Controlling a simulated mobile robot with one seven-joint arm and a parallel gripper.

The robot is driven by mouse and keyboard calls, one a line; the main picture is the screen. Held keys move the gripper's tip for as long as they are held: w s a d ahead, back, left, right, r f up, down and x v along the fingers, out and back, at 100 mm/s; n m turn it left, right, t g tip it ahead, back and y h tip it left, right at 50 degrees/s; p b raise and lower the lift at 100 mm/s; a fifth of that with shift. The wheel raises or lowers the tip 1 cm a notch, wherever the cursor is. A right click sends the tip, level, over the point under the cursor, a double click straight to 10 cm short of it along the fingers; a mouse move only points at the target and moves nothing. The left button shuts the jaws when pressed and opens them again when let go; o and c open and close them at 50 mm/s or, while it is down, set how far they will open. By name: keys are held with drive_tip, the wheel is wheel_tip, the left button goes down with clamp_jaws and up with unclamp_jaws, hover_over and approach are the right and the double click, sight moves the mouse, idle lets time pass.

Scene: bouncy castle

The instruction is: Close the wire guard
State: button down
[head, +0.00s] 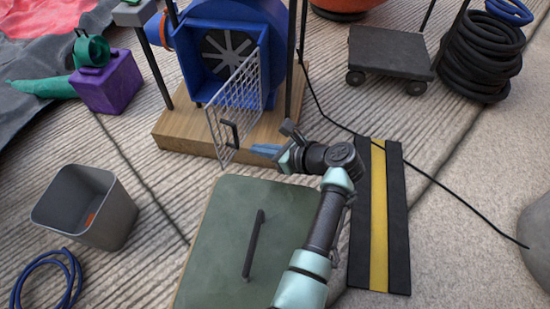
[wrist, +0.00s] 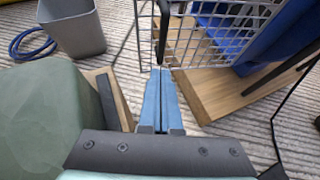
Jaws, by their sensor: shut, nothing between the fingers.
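The wire guard (head: 240,98) is a white grid door on the blue blower (head: 225,22). It stands swung open, sticking out toward me from the right side of the blower's square opening, with the grey fan showing behind. Its dark handle (head: 229,133) is near the free edge. In the wrist view the guard (wrist: 218,35) is at top centre right and the handle (wrist: 163,30) hangs at top centre. My gripper (head: 254,150) has blue fingers, shut and empty, just right of the handle. In the wrist view the fingertips (wrist: 160,70) meet the handle's lower end; I cannot tell whether they touch.
The blower stands on a wooden base (head: 180,130). A green lidded box (head: 220,225) is in front, below my arm. A grey bin (head: 110,215) stands at left. A black and yellow cable ramp (head: 379,220) lies at right, with a black cable across the floor.

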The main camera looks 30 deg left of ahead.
sight(237, 140)
drive_tip(key=a, duration=0.1)
drive_tip(key=a+b, duration=0.2)
drive_tip(key=a, duration=0.1)
drive_tip(key=shift+w, duration=0.35)
drive_tip(key=shift+a, duration=0.2)
